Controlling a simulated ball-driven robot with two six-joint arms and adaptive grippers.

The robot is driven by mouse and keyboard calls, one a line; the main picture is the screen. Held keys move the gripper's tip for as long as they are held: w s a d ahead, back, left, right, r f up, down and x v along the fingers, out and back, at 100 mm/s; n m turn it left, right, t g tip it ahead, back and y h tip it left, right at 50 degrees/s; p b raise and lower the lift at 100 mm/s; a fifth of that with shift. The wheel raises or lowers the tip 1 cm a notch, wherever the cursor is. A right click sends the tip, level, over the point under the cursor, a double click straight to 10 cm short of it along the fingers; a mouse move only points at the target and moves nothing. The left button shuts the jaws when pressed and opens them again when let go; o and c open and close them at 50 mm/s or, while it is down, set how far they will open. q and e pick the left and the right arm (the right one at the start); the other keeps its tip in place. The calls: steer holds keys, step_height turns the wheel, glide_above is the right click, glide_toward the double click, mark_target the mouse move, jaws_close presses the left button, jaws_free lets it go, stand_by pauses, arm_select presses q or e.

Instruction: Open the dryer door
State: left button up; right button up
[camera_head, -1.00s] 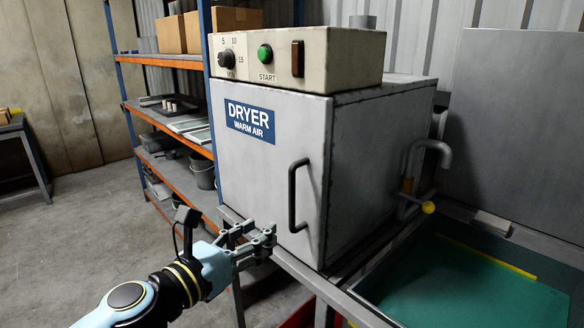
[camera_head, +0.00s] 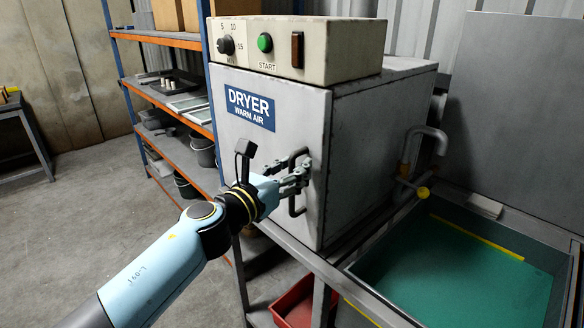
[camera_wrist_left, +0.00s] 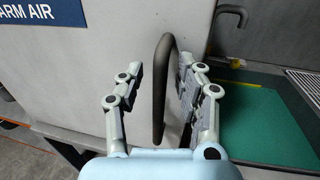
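The dryer (camera_head: 370,140) is a grey metal box with a blue "DRYER WARM AIR" label on its front door (camera_head: 240,145). The door is shut. Its dark vertical bar handle (camera_head: 294,205) is at the door's right side. My left gripper (camera_head: 300,178) is at the handle, partly covering its middle. In the left wrist view the gripper (camera_wrist_left: 160,90) is open, one finger on each side of the handle (camera_wrist_left: 160,90), with gaps showing between fingers and bar. My right gripper is not in view.
A cream control box (camera_head: 345,50) with knob and green button sits on top of the dryer. A sink-like basin with a green bottom (camera_head: 460,270) is at the right. A shelf rack (camera_head: 165,105) stands at the left. A red bin (camera_head: 300,305) lies below.

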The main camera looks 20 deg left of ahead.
arm_select(q)
steer(key=shift+c, duration=0.2)
jaws_close()
stand_by(0.6)
